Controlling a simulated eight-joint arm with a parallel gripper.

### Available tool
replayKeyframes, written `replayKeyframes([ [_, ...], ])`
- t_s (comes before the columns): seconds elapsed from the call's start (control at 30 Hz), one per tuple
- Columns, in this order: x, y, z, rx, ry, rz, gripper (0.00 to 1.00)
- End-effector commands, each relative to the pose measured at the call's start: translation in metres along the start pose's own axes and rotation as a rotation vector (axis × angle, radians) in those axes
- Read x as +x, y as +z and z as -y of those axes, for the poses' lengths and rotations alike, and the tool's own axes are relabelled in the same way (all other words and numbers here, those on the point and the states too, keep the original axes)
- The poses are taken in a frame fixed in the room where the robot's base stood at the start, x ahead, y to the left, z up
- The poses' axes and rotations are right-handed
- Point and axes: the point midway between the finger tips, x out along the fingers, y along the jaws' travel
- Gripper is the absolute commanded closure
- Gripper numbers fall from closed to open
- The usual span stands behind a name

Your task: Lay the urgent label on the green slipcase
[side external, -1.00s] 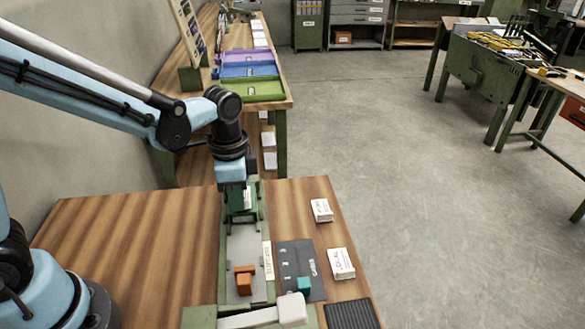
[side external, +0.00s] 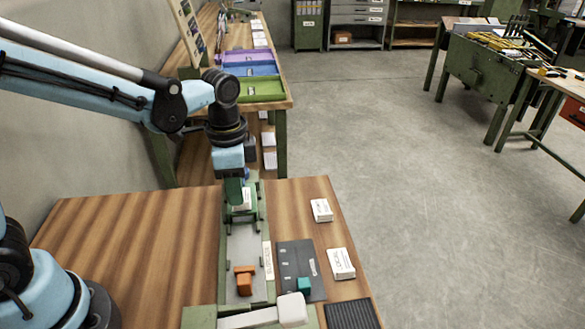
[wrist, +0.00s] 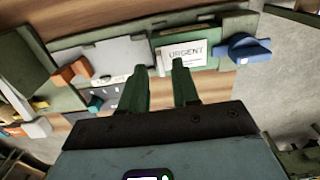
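The white urgent label (wrist: 187,55) lies on the green slipcase (wrist: 216,36) at the far end of the long holder, its printed word facing up in the wrist view. In the side view the label (side external: 245,201) shows as a pale patch just right of my gripper (side external: 235,203). In the wrist view my gripper (wrist: 160,66) has its two green fingers apart, with nothing visible between them. The right fingertip overlaps the label's lower left edge in the picture; whether it touches cannot be told.
A grey plate (side external: 243,250) with an orange block (side external: 244,281) fills the holder's nearer part. A dark board (side external: 296,262) with a teal block (side external: 304,285) lies beside it. Two card stacks (side external: 321,210) (side external: 341,263) sit right. A blue part (wrist: 247,49) adjoins the slipcase's end.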

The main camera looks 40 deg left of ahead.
Motion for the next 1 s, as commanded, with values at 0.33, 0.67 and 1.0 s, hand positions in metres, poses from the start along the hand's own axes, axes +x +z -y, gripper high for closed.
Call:
replayKeyframes([
  [0.33, -0.057, 0.000, 0.000, 0.000, 0.000, 0.000, 0.70],
  [0.67, -0.090, 0.000, 0.000, 0.000, 0.001, 0.000, 0.70],
  [1.0, -0.088, 0.029, -0.002, -0.244, -0.103, -0.162, 0.70],
])
